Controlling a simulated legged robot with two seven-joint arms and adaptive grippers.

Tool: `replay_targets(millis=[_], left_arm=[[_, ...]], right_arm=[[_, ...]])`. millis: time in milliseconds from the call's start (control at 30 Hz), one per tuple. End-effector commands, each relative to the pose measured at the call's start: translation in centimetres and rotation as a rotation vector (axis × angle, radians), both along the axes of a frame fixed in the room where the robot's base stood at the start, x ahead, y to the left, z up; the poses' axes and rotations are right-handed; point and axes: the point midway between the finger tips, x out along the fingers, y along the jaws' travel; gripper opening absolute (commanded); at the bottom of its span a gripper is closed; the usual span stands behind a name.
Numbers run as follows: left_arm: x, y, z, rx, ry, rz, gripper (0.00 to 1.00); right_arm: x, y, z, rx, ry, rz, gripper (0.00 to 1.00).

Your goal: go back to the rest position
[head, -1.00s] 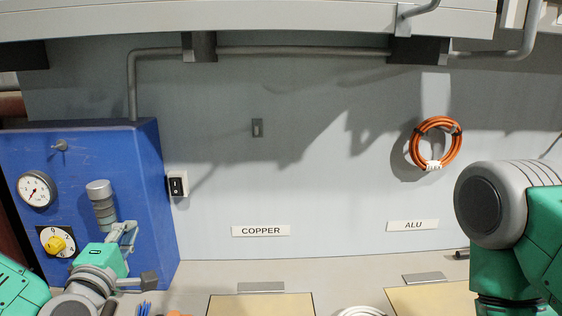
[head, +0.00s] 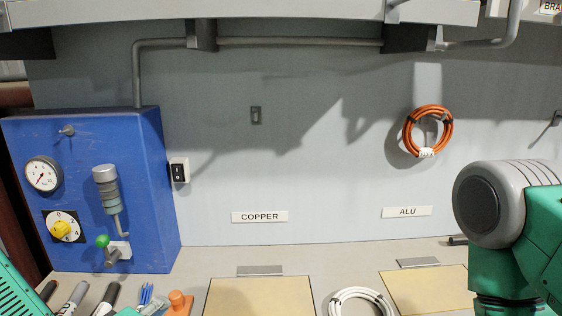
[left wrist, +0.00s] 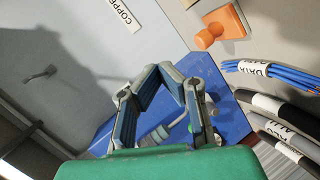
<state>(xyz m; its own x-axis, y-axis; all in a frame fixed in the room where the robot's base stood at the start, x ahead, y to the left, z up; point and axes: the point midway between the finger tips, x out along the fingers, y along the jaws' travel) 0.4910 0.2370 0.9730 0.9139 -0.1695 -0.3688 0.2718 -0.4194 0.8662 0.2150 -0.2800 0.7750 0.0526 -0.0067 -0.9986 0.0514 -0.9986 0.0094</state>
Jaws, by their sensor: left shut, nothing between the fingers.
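My left gripper (left wrist: 160,72) shows in the left wrist view with its two fingers bent inward and their tips together, holding nothing. Behind it is the blue box (left wrist: 218,82). In the head view the blue box (head: 145,185) stands at the left, with a gauge, a yellow dial (head: 62,229) and a green-knobbed lever (head: 102,241); no gripper touches the lever. Part of my left arm (head: 14,290) shows at the lower left edge. My right arm (head: 500,205) fills the right side; its gripper is out of view.
Along the bench front lie dark cables (head: 108,297), blue cables (head: 146,293) and an orange piece (head: 179,303). A white coil (head: 336,303) lies between the COPPER (head: 259,217) and ALU (head: 407,212) boards. An orange coil (head: 426,151) hangs on the wall.

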Motion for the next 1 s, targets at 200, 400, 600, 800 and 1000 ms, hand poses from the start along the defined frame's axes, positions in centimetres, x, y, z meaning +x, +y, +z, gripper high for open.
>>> replay_targets(millis=[200,400,600,800,1000], left_arm=[[-8.5,-1.6,-12.9,0.320,0.322,-0.289,0.00],[-19.2,0.5,-22.3,0.624,0.637,-0.617,0.00],[-26.2,3.7,-25.9,0.805,0.843,-0.849,0.00],[-27.9,4.7,-26.3,0.846,0.897,-0.911,0.00],[-27.8,4.6,-26.2,0.844,0.894,-0.908,0.00]], right_arm=[[0.0,0.0,-2.7,0.000,0.000,0.000,0.40],[0.0,0.0,-5.0,0.000,0.000,0.000,0.40],[0.0,0.0,-6.3,0.000,0.000,0.000,0.40],[0.0,0.0,-6.4,0.000,0.000,0.000,0.40],[0.0,0.0,-6.4,0.000,0.000,0.000,0.40]])
